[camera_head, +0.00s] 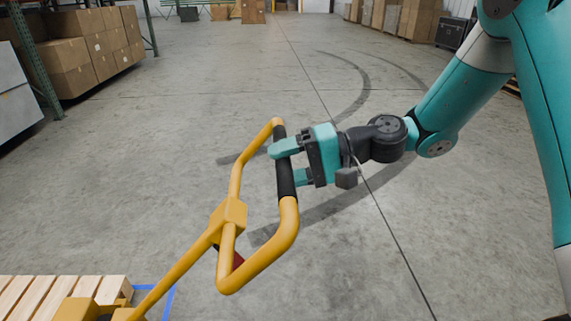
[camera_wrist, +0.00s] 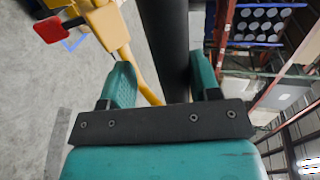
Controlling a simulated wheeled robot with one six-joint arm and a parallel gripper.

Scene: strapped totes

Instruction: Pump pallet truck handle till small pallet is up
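The pallet truck's yellow loop handle (camera_head: 230,213) rises from the lower left in the head view, tilted up and to the right. Its black grip bar (camera_head: 287,180) forms the right side of the loop. My gripper (camera_head: 287,163) is at this bar, with one finger in front of it and the other behind it. In the wrist view the black bar (camera_wrist: 168,40) runs between the two fingers, with a gap beside the left finger; the gripper looks open around it. The small wooden pallet (camera_head: 45,293) shows partly at the lower left; its height is hard to tell.
A red lever (camera_wrist: 48,29) sits on the yellow truck in the wrist view. Blue tape (camera_head: 168,300) marks the floor beside the pallet. Shelves with cardboard boxes (camera_head: 70,56) stand at the left. The concrete floor around the handle is clear.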

